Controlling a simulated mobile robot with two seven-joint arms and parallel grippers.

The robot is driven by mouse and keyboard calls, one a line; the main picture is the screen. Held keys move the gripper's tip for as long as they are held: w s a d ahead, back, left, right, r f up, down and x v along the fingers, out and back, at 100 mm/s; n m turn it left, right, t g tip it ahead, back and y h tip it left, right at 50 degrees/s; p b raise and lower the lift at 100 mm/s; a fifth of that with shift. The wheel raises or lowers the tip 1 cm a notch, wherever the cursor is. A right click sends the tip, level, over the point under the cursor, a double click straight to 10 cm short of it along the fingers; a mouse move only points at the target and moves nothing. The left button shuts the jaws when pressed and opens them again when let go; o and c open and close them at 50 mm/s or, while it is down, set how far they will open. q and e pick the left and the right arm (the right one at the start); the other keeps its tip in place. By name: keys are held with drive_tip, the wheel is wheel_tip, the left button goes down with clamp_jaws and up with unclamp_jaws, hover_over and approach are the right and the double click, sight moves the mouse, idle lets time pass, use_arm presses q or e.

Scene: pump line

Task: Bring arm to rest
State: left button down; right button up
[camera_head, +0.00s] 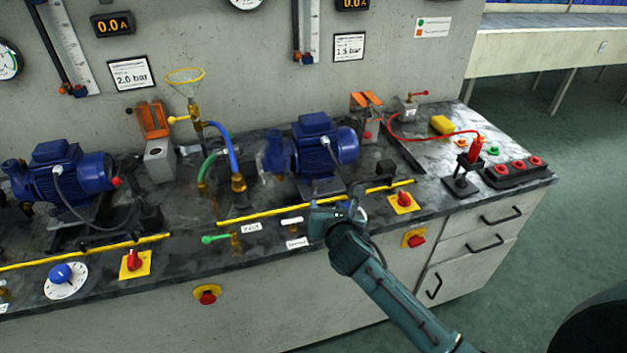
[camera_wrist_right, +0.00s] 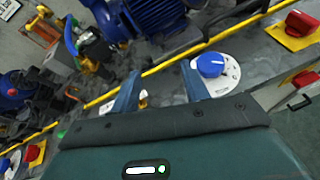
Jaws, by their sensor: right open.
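My right arm comes in from the lower right in the head view, and its gripper (camera_head: 338,212) is over the front of the bench, before the right blue pump (camera_head: 318,150). In the wrist view the two fingers of the right gripper (camera_wrist_right: 160,86) stand apart with nothing held between them. A blue knob on a white dial (camera_wrist_right: 212,67) is just beyond the right-hand finger; in the head view the gripper mostly hides it. My left gripper is not in view.
A yellow rail (camera_head: 262,214) runs along the bench. Red switches on yellow plates (camera_head: 403,202) and a red stop button (camera_head: 416,240) are close to the gripper and arm. A funnel (camera_head: 185,80) stands behind on the left. Open floor (camera_head: 560,240) is at right.

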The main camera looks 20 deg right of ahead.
drive_tip(key=s+a+f+m+g+y, duration=0.1)
drive_tip(key=s+f+m, duration=0.2)
drive_tip(key=s+m, duration=0.5)
drive_tip(key=s+a+f+m+g+y, duration=0.1)
drive_tip(key=s+f+m, duration=0.3)
drive_tip(key=s+m, duration=0.5)
drive_tip(key=s+f+m+g+y, duration=0.1)
drive_tip(key=s+f+m, duration=0.3)
drive_tip(key=s+m, duration=0.5)
drive_tip(key=m+y, duration=0.1)
drive_tip(key=m, duration=0.2)
drive_tip(key=shift+s+a+m, duration=0.2)
drive_tip(key=shift+a+m, duration=0.2)
